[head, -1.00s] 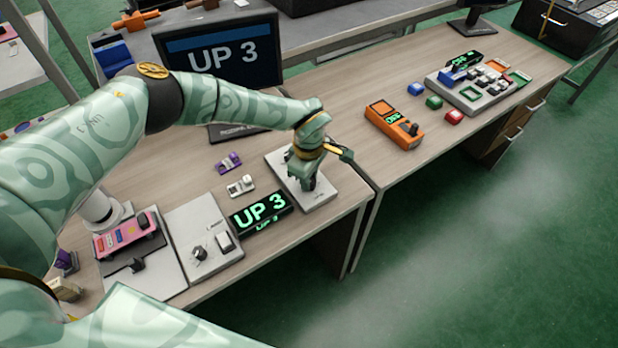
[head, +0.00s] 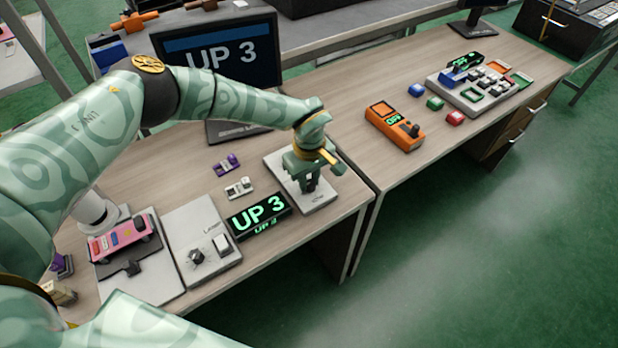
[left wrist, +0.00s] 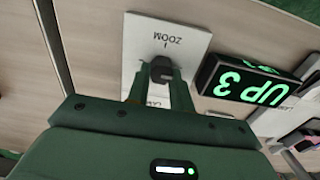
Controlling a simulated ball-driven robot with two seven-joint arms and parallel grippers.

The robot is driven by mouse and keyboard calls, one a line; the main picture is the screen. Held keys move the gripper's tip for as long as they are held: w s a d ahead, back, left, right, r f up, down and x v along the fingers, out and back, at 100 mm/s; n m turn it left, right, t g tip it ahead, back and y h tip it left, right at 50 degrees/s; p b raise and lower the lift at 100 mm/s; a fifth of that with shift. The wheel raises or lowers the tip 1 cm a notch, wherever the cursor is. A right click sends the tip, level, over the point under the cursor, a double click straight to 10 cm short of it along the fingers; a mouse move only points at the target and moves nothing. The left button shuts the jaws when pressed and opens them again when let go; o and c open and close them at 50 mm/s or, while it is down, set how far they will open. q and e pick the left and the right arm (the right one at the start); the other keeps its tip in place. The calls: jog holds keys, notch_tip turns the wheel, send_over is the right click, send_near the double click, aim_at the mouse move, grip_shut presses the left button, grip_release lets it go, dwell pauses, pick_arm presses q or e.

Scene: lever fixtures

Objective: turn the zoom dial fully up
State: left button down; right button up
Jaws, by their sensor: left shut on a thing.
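The zoom panel is a pale plate on the bench (head: 326,194), and it also shows in the left wrist view with the word ZOOM (left wrist: 185,42). Its small dark dial (left wrist: 160,69) stands between the fingers of my left gripper (left wrist: 156,85). In the head view my left gripper (head: 306,182) points down over the plate, shut on the dial, and mostly hides it. A black display box (head: 260,215) beside the plate reads UP 3 in green. My right gripper is not in view.
A lamp panel (head: 180,230) with a dark knob and white switch lies left of the display. Small purple (head: 227,165) and white (head: 240,187) blocks sit behind it. A monitor (head: 225,58) stands at the back. An orange box (head: 394,127) is on the right bench.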

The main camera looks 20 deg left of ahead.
aim_at(309, 181)
pick_arm(q)
jog(key=c, duration=1.2)
grip_release()
jog(key=shift+c, duration=0.2)
jog(key=shift+r, duration=0.1)
notch_tip(309, 181, up, 16)
jog(key=p, duration=0.3)
jog(key=shift+p, duration=0.4)
